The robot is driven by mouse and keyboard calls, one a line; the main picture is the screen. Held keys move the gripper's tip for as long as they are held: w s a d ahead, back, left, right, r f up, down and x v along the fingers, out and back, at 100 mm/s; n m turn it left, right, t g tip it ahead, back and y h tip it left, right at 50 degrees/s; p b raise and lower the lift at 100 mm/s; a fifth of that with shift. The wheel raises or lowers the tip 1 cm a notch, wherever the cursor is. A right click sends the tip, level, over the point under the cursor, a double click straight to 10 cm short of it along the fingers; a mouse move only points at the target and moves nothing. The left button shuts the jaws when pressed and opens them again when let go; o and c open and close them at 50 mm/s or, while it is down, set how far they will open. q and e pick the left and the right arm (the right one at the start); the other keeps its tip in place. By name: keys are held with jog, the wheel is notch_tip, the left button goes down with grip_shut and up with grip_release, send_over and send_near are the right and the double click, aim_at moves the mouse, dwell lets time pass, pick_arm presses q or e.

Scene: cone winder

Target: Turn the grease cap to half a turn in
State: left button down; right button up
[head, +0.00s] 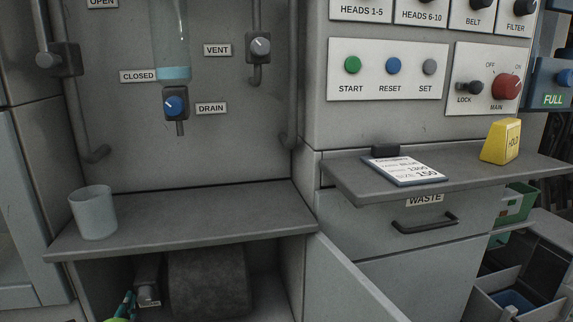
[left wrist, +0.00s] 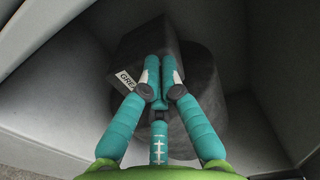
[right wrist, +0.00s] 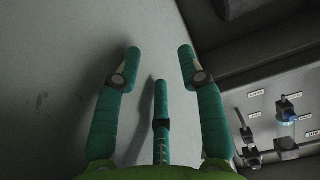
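A grey fitting (head: 147,268) with a small white label (head: 148,303) sits in the open lower compartment, beside a dark drum (head: 208,283). In the left wrist view a label beginning "GRE" (left wrist: 125,80) is on a dark block in front of the drum. I cannot make out the grease cap itself; fingers may hide it. My left gripper (left wrist: 161,63) has its teal fingers drawn together in front of the block, with nothing visible between them. Its fingers show at the bottom left of the head view (head: 125,306). My right gripper (right wrist: 159,58) is open and empty, facing a grey panel.
A grey shelf (head: 200,222) with a pale cup (head: 94,212) overhangs the compartment. An open door (head: 345,285) stands at the compartment's right. A counter (head: 350,180) holds a card (head: 404,170) and a yellow block (head: 501,141), above the waste drawer (head: 400,240).

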pick_arm(q)
jog(key=p+v, duration=0.3)
jog(key=v, duration=0.3)
pick_arm(e)
notch_tip(320, 180, up, 4)
jog(key=shift+f, duration=0.1)
pick_arm(q)
notch_tip(320, 180, down, 5)
jog(key=d+n+b, duration=0.3)
jog(key=n+b, duration=0.2)
jog(key=n, duration=0.7)
jog(key=b+x, duration=0.2)
jog(key=x, duration=0.4)
jog(key=shift+w+a+r+b, duration=0.2)
jog(key=shift+w+a+b, duration=0.05)
jog(key=shift+w+b, duration=0.1)
pick_arm(e)
jog(key=s+a+r+n+t+y, duration=0.1)
jog(key=s+a+r+t+y, duration=0.1)
jog(key=r+t+y, duration=0.2)
jog(key=s+a+r+n+t+y, duration=0.2)
jog(key=r+t, duration=0.4)
jog(key=r, duration=0.4)
jog(key=shift+s+a+y, duration=0.3)
jog(key=shift+s+y, duration=0.4)
jog(key=shift+y, duration=0.3)
